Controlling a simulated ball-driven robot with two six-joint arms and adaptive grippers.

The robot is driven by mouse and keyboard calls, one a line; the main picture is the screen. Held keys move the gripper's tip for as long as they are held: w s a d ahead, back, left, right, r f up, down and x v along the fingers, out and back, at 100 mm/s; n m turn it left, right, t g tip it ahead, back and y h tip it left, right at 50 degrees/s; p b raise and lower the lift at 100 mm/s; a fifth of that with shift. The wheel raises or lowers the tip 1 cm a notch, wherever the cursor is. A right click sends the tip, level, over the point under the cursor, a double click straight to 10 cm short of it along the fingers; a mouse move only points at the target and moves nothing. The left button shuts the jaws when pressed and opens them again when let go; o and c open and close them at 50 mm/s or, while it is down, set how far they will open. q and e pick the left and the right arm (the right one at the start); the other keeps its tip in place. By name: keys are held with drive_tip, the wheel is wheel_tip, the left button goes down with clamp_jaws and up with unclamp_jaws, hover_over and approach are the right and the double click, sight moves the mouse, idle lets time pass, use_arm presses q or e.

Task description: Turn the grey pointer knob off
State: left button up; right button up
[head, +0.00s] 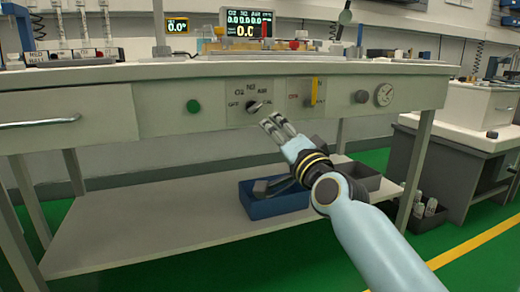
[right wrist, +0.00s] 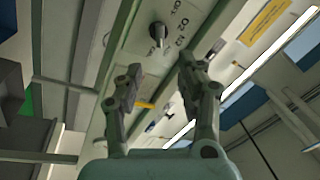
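The grey pointer knob (head: 254,106) sits on the cart's front panel, with OFF marked at its left and O2, N2, AIR and CAL around it. It looks tilted, but I cannot tell which label it points to. In the right wrist view the knob (right wrist: 157,34) is dark on a pale plate, beyond the fingertips. My right gripper (head: 272,119) is just below and right of the knob in the head view, apart from it. In the right wrist view its fingers (right wrist: 160,65) are spread with nothing between them. My left gripper is not in view.
Right of the knob are a yellow lever (head: 314,92), a small dark knob (head: 361,97) and a round gauge (head: 384,95). A green button (head: 193,106) is to the left. A blue bin (head: 278,207) stands on the lower shelf.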

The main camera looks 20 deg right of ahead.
sight(255, 110)
drive_tip(key=x, duration=0.7)
drive_tip(key=shift+w, duration=0.15)
drive_tip(key=b+x, duration=0.1)
drive_tip(key=x, duration=0.2)
drive_tip(key=shift+w, duration=0.4)
drive_tip(key=shift+w+r, duration=0.1)
drive_tip(key=shift+w, duration=0.35)
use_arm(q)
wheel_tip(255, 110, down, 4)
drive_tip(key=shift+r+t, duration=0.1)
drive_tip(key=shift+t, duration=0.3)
use_arm(e)
clamp_jaws()
